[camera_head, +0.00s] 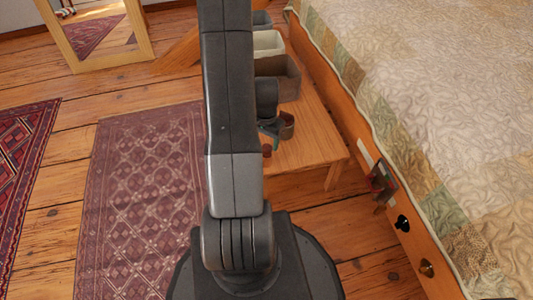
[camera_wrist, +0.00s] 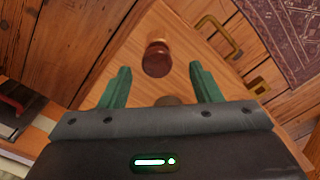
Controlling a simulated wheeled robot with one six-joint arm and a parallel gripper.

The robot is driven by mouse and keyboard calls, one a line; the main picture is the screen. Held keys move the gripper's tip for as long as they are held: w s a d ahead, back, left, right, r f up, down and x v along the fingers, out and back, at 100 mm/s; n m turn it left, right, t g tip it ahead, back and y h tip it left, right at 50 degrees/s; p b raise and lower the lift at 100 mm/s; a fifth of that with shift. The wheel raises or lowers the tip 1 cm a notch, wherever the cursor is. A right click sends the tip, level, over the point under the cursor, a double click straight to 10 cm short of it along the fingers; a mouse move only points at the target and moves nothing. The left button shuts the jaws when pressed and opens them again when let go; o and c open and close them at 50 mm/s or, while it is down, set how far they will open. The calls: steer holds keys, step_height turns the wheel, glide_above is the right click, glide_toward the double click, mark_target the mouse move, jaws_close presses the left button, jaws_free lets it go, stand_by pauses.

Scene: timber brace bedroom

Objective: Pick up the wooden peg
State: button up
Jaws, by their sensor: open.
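A dark reddish-brown turned piece with a rounded end, which looks like the wooden peg (camera_wrist: 157,58), stands on the light wooden bench top (camera_wrist: 185,30) in the wrist view. In the head view a small dark red part of it (camera_head: 267,151) shows beside my arm. My gripper (camera_wrist: 158,78) has its two green fingers apart and empty. The peg lies just beyond the fingertips, roughly centred between them. In the head view my gripper (camera_head: 271,135) is low over the bench, mostly behind my arm.
A brown round object (camera_head: 287,125) is close to my gripper; its top shows above the palm edge (camera_wrist: 170,100). Open boxes (camera_head: 277,75) stand farther back on the bench. The bed (camera_head: 430,100) is to the right, a rug (camera_head: 140,200) to the left.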

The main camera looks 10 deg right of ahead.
mark_target(267, 147)
steer(key=shift+d+f, duration=0.2)
steer(key=shift+f, duration=0.15)
step_height(267, 147, down, 4)
steer(key=shift+f+b, duration=0.25)
steer(key=shift+b, duration=1)
steer(key=shift+s, duration=0.1)
steer(key=shift+c, duration=0.2)
steer(key=c, duration=1)
